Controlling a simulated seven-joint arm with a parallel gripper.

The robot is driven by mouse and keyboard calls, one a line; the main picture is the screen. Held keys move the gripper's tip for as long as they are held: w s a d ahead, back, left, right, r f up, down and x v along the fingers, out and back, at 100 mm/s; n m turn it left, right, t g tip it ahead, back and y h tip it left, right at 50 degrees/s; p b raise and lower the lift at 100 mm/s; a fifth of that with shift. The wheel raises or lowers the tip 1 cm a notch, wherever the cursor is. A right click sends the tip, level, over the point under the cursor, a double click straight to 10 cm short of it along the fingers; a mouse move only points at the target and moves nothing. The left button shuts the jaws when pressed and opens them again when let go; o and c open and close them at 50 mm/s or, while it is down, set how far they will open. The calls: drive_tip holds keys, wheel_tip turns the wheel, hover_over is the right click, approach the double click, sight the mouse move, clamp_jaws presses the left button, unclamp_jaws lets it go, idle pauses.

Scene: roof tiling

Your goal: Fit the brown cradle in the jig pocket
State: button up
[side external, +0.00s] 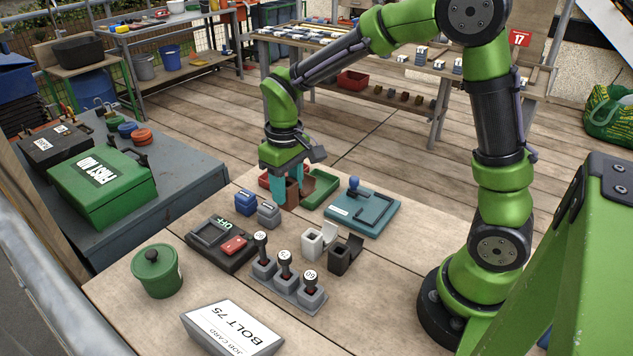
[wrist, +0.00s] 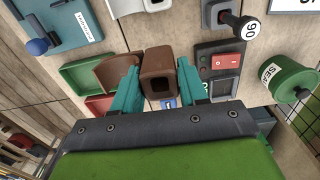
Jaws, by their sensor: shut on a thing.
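My gripper (side external: 290,193) is shut on a brown cradle (wrist: 158,66), a block with a squarish opening. It also shows between the teal fingers (wrist: 160,84) in the wrist view. In the side view the cradle (side external: 292,194) is partly hidden by the fingers, close above the bench; I cannot tell whether it touches. A teal plate with a blue-knobbed lever (side external: 362,210) lies to its right and may be the jig; it also shows at upper left in the wrist view (wrist: 62,32).

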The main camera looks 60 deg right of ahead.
drive_tip(key=s+d+r+m, duration=0.2)
drive_tip(key=s+d, duration=0.6)
drive_tip(key=d, duration=0.5)
drive_tip(key=shift+s+d+f+n, duration=0.35)
drive_tip(key=shift+s+f, duration=0.3)
drive_tip(key=shift+f, duration=0.85)
drive_tip(key=shift+s+d+f+n, duration=0.15)
drive_tip(key=shift+s+f+n, duration=0.4)
drive_tip(key=shift+f, duration=0.9)
drive_tip(key=shift+s+d+f+n, duration=0.3)
drive_tip(key=shift+s+f, duration=0.4)
drive_tip(key=shift+f, duration=0.8)
drive_tip(key=shift+f, duration=0.55)
drive_tip(key=o, duration=1.2)
drive_tip(key=shift+r, duration=3.55)
